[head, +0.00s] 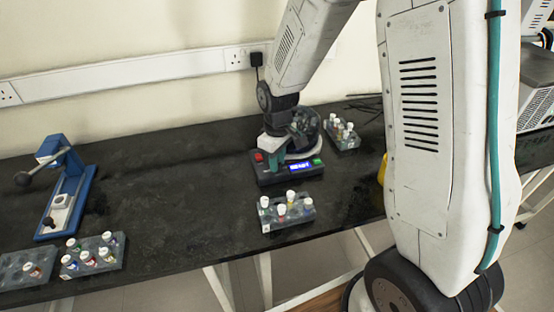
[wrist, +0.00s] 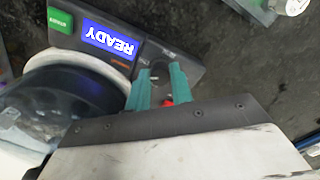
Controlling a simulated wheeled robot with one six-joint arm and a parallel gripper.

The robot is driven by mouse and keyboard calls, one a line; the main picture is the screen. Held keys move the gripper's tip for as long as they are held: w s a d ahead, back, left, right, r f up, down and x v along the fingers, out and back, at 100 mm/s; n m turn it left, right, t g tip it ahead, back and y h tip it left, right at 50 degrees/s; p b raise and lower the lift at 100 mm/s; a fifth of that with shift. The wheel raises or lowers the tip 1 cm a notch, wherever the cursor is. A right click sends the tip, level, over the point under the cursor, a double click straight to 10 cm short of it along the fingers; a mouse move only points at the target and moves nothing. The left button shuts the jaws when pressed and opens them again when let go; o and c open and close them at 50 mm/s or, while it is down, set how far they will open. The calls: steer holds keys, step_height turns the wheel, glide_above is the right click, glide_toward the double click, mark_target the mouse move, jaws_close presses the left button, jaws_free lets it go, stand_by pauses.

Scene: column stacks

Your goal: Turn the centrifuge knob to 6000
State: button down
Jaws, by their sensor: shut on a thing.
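The centrifuge (head: 276,178) stands on the black bench in the head view, a dark unit with a round bowl behind a front panel. Its blue display (wrist: 109,38) reads READY, upside down in the wrist view. A green button (wrist: 60,19) is at the panel's left there, and something red (wrist: 168,100) shows between my fingers. My gripper (wrist: 155,76) has its teal fingers down at the panel, shut on the small dark knob (wrist: 154,73). The fingers mostly hide the knob, so I cannot read its setting. In the head view my gripper (head: 276,160) hides part of the panel.
A rack (head: 287,214) of capped vials stands in front of the centrifuge, and another rack (head: 342,134) is behind it at right. A blue hand press (head: 68,195) and more vial racks (head: 92,256) are at left. The bench between is clear.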

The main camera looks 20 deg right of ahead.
steer(key=m, duration=0.4)
steer(key=shift+w+r+m, duration=0.1)
steer(key=shift+m, duration=0.3)
stand_by(0.4)
steer(key=c, duration=1.2)
jaws_free()
steer(key=shift+c, duration=0.2)
step_height(320, 180, up, 8)
steer(key=shift+f, duration=0.15)
